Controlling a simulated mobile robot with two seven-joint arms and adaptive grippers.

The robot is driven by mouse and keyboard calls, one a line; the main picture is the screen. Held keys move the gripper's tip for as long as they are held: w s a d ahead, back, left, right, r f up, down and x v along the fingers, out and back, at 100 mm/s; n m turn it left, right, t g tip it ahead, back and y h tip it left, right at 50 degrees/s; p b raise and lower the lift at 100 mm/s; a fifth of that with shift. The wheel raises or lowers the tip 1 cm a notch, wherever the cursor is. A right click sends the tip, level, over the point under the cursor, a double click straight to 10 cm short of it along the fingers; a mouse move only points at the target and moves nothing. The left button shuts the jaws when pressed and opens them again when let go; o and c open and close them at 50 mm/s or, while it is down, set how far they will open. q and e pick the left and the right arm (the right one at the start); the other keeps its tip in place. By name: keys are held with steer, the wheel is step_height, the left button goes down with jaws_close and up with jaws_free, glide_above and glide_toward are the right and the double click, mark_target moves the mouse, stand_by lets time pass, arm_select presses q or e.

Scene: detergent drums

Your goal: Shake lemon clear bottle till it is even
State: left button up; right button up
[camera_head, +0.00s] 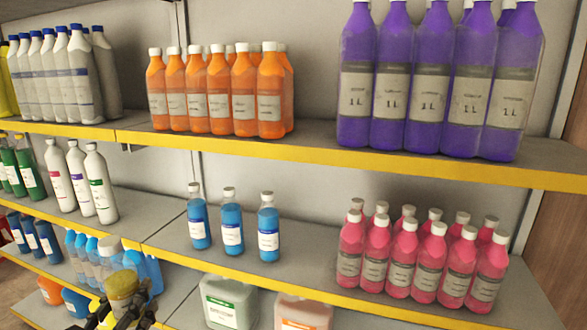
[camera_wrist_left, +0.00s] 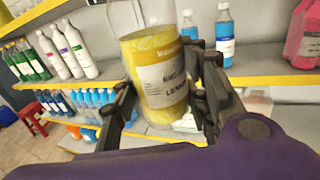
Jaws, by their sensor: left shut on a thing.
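The lemon clear bottle (camera_wrist_left: 155,70) is a see-through bottle with yellow liquid in its lower part, a clear upper part and a pale label. It is held nearly upright, slightly tilted, in the left wrist view, with its top cut off. It also shows at the lower left of the head view (camera_head: 122,284). My left gripper (camera_wrist_left: 160,88) is shut on it, with one dark finger on each side. In the head view only part of the gripper (camera_head: 125,314) shows at the bottom edge. My right gripper is in neither view.
Yellow-edged shelves (camera_head: 340,158) hold orange bottles (camera_head: 217,95), purple bottles (camera_head: 433,85), blue bottles (camera_head: 232,225) and pink bottles (camera_head: 404,255). White bottles (camera_head: 101,185) stand left. A red stool (camera_wrist_left: 30,120) shows in the left wrist view. The middle shelf has bare room between blue and pink.

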arm_select(q)
steer(key=d, duration=0.5)
steer(key=a, duration=0.5)
steer(key=shift+w, duration=0.15)
steer(key=d, duration=0.6)
steer(key=a, duration=0.6)
steer(key=d, duration=0.6)
steer(key=a, duration=0.6)
steer(key=shift+r, duration=0.1)
steer(key=d, duration=0.5)
steer(key=a, duration=0.3)
steer(key=shift+a, duration=0.7)
steer(key=d, duration=0.5)
steer(key=shift+d, duration=0.1)
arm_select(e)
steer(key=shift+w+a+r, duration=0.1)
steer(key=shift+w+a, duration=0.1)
